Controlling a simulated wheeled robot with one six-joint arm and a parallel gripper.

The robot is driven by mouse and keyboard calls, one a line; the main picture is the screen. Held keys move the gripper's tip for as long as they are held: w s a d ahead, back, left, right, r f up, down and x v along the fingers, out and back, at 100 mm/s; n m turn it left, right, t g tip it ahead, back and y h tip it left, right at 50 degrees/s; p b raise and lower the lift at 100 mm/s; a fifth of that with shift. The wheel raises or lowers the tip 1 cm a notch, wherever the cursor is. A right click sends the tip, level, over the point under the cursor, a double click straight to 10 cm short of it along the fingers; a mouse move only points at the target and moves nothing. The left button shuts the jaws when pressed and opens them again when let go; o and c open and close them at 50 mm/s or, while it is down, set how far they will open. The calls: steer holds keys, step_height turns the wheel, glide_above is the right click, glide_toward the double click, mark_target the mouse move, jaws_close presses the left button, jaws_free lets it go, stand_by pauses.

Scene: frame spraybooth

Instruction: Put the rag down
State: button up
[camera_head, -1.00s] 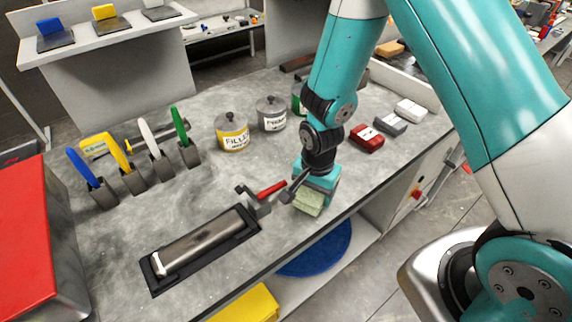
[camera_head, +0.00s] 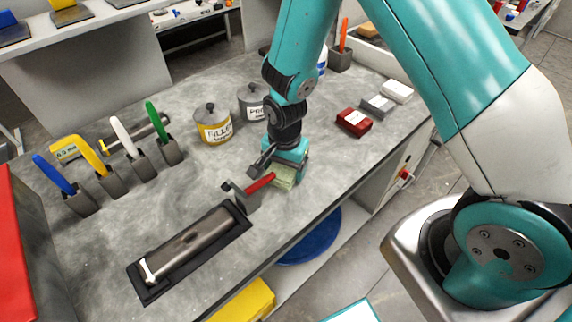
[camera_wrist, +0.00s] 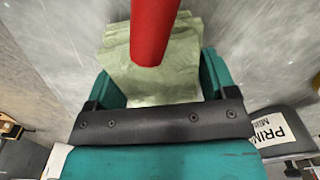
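The pale green folded rag (camera_head: 283,177) is between the fingers of my gripper (camera_head: 289,164), low over the grey workbench near its front edge. In the wrist view, the rag (camera_wrist: 180,75) fills the space between the two teal fingers, and my gripper (camera_wrist: 158,82) appears shut on it. A red handle (camera_wrist: 154,25) crosses in front of the rag there and hides part of it. I cannot tell whether the rag's underside touches the bench.
The red handle (camera_head: 260,183) belongs to a grey clamp beside the rag, by a metal tube (camera_head: 190,242) in a black tray. Filler (camera_head: 213,128) and primer (camera_head: 252,104) cans stand behind. Coloured-handled tools (camera_head: 95,158) stand left. A red block (camera_head: 354,122) lies right.

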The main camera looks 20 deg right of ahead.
steer(key=shift+o, duration=0.9)
steer(key=shift+s+d, duration=0.1)
steer(key=shift+r, duration=0.25)
step_height(320, 180, up, 11)
steer(key=b, duration=0.2)
steer(key=s+a+r+n+y, duration=0.2)
steer(key=s+r+n, duration=0.5)
steer(key=s+n, duration=0.1)
steer(key=s+a+r+n+y, duration=0.2)
steer(key=s+r+n, duration=0.6)
steer(key=s+n, duration=0.1)
steer(key=shift+s+a+r, duration=0.2)
steer(key=shift+s, duration=0.55)
